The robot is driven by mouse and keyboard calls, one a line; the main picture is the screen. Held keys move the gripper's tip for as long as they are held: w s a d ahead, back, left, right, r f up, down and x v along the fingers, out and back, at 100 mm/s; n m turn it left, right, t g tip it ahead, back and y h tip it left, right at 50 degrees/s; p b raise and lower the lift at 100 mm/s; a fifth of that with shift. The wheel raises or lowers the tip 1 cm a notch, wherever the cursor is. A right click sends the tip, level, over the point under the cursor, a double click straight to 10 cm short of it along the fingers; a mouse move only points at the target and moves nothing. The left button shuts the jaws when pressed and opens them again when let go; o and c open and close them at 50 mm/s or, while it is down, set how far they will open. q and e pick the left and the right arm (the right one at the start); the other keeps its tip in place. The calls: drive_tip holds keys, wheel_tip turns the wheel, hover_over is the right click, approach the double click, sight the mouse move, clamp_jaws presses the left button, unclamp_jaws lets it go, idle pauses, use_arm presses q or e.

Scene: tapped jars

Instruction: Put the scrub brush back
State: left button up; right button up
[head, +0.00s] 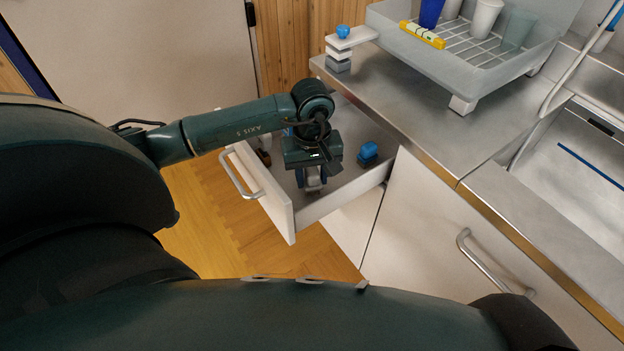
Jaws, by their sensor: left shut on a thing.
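My left gripper (313,178) points down inside the open drawer (308,208). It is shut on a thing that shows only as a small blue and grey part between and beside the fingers. It appears to be the scrub brush, but the gripper and wrist hide most of it, and I cannot tell whether it touches the drawer floor. My right gripper is out of view.
A blue object (368,152) lies in the drawer, right of the gripper. A small stand (340,55) with a blue item (343,31) is at the counter's corner.

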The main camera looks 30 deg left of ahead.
use_arm(q)
drive_tip(key=shift+f, duration=1.05)
drive_tip(key=o, duration=0.4)
drive_tip(key=shift+f, duration=0.1)
drive_tip(key=o, duration=0.5)
